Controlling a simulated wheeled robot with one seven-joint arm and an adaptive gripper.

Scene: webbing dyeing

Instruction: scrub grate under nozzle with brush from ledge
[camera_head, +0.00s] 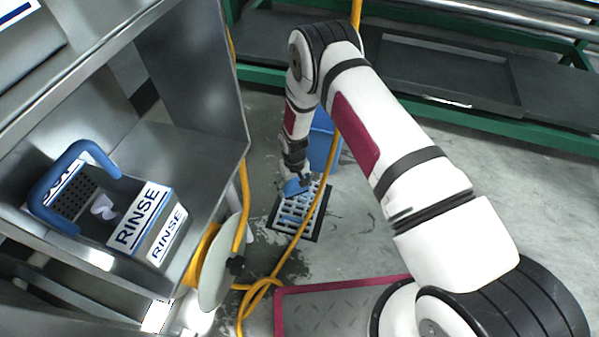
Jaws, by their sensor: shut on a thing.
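The floor grate (308,222) is a light slotted panel in a dark frame, set in the floor at mid-picture. Some blue shows on its left part. My gripper (294,180) points down over the grate's upper left part. It is shut on a blue thing, seemingly the brush (297,187), which is mostly hidden by the fingers. The brush is at or just above the grate; I cannot tell whether it touches. I cannot make out the nozzle.
A yellow hose (262,287) loops over the floor and crosses the grate. A blue bin (321,142) stands behind my gripper. A metal shelf (208,150) at left holds a RINSE-labelled caddy (122,192). A red-edged plate (335,312) lies in front.

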